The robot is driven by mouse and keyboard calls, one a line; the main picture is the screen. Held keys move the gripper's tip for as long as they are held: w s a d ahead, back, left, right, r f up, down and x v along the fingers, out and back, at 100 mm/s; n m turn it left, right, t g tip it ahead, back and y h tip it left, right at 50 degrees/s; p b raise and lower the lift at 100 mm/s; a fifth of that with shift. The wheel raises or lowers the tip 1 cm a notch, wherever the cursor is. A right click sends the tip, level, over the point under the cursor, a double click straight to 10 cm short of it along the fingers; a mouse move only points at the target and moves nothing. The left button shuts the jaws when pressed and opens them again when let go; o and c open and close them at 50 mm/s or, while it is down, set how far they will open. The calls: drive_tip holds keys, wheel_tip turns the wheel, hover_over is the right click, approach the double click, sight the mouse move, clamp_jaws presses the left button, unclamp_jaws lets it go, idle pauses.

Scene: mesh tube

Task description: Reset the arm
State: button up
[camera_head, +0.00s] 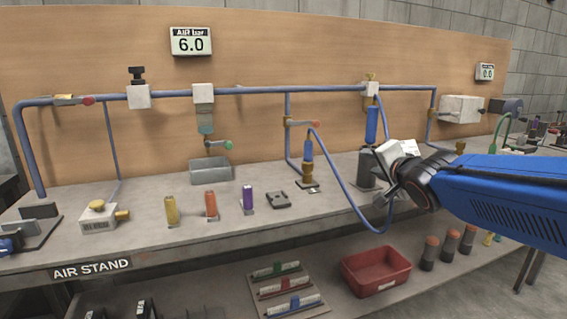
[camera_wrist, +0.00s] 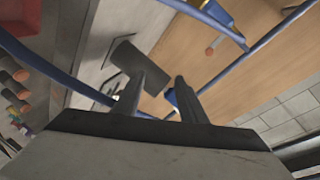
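My arm comes in from the right in the head view, blue with a dark wrist joint. My gripper (camera_head: 386,188) is in front of the bench's right half, beside the dark grey cylinder (camera_head: 367,168) with the blue top. In the wrist view, the two dark fingers of my gripper (camera_wrist: 166,84) stand apart with a gap between them. I see nothing held in the gap. A dark grey cylinder (camera_wrist: 128,57) shows beyond the left finger, and wooden board shows behind the right one.
A blue hose (camera_head: 343,190) loops down in front of the bench close to my gripper. Yellow, orange and purple small cylinders (camera_head: 211,205) stand on the bench. A red bin (camera_head: 376,283) sits on the lower shelf. Blue pipes (camera_head: 260,90) run along the wooden board (camera_head: 280,45).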

drive_tip(key=s+d+f+n+g, duration=0.1)
drive_tip(key=s+f+n+g, duration=0.2)
drive_tip(key=s+f, duration=0.4)
drive_tip(key=s+f+n+g, duration=0.4)
drive_tip(key=s+f, duration=0.4)
drive_tip(key=s, duration=0.6)
drive_tip(key=s+d+f+n+g+h, duration=0.1)
drive_tip(key=s+f+n+g, duration=0.2)
drive_tip(key=s+f, duration=0.5)
drive_tip(key=s+n, duration=0.1)
drive_tip(key=s, duration=0.1)
drive_tip(key=shift+s+d+g, duration=0.3)
drive_tip(key=shift+d+g, duration=0.05)
drive_tip(key=shift+g, duration=0.05)
